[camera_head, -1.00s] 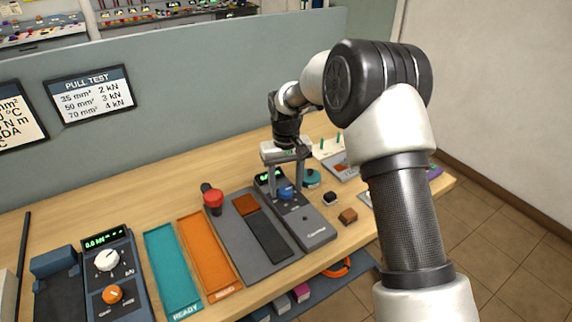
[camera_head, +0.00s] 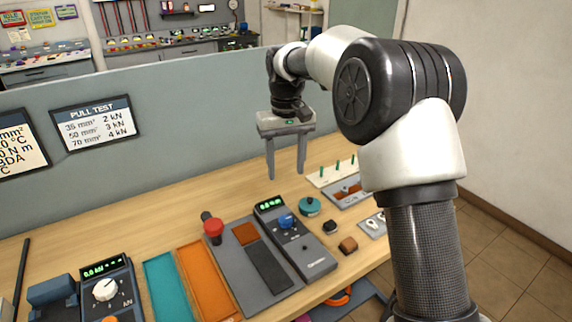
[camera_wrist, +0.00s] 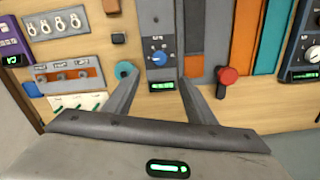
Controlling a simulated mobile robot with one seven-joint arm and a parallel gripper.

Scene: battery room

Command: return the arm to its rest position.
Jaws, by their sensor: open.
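My gripper (camera_head: 286,172) hangs in the air above the bench, pointing down, with its two fingers apart and nothing between them. In the wrist view, its fingers (camera_wrist: 155,100) stand to either side of the grey device with a blue knob (camera_wrist: 159,58), which lies below. In the head view, that device (camera_head: 295,238) sits on the bench under and in front of my gripper, clear of the fingertips. My arm (camera_head: 415,170) rises at the right and bends over toward the gripper.
The wooden bench (camera_head: 160,222) carries a red knob (camera_head: 213,228), an orange tray (camera_head: 205,280), a teal tray (camera_head: 168,287), a teal round part (camera_head: 310,206) and small blocks. A grey partition (camera_head: 190,120) stands behind. The air around my gripper is clear.

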